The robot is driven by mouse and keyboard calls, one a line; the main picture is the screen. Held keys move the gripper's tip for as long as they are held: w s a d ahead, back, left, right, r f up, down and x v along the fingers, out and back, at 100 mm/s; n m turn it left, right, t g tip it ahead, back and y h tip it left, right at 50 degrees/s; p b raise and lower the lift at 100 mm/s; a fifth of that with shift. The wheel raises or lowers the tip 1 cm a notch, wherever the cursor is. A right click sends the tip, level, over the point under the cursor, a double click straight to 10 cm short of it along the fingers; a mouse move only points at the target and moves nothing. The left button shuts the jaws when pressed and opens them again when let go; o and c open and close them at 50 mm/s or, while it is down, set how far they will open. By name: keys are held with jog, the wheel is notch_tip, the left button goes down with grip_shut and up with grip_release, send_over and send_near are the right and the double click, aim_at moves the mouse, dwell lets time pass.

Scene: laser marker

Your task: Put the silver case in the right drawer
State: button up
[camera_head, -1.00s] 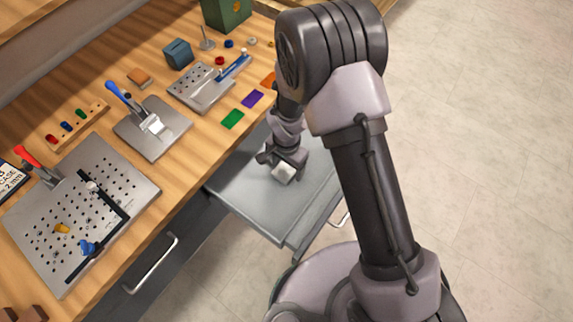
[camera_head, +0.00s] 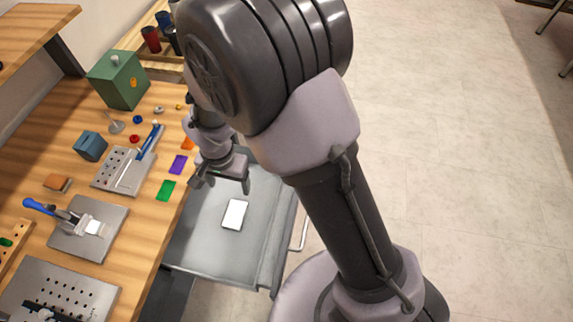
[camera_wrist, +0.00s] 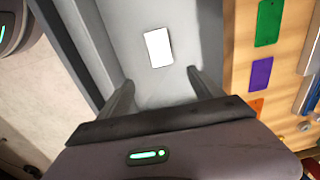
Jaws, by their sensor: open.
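The silver case (camera_head: 234,214) is a small, bright, flat rectangle lying on the floor of the open right drawer (camera_head: 207,251). In the wrist view the case (camera_wrist: 158,47) lies beyond my fingertips, apart from them, with the grey drawer floor (camera_wrist: 155,88) around it. My gripper (camera_head: 220,187) is open and empty above the drawer, toward its far end from the case. In the wrist view both fingers (camera_wrist: 160,82) are spread with nothing between them. My arm hides part of the drawer's far end.
The wooden bench (camera_head: 150,218) borders the drawer on the left. Green (camera_head: 166,190), purple (camera_head: 178,164) and orange plates lie near its edge. A metal plate with a blue-handled clamp (camera_head: 88,228) and a green box (camera_head: 118,79) stand on the bench. Open floor is at right.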

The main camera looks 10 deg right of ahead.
jog(key=s+d+r+t+y, duration=0.1)
jog(key=s+d+r, duration=0.1)
jog(key=d+r, duration=0.6)
jog(key=s+d+r+t, duration=0.15)
jog(key=d+r, duration=0.25)
jog(key=r, duration=0.8)
jog(key=s+d+r+t, duration=0.3)
jog(key=s+d+r, duration=0.3)
jog(key=s, duration=0.4)
jog(key=shift+r+y, duration=0.3)
jog(key=shift+d+f, duration=0.1)
jog(key=shift+f, duration=0.05)
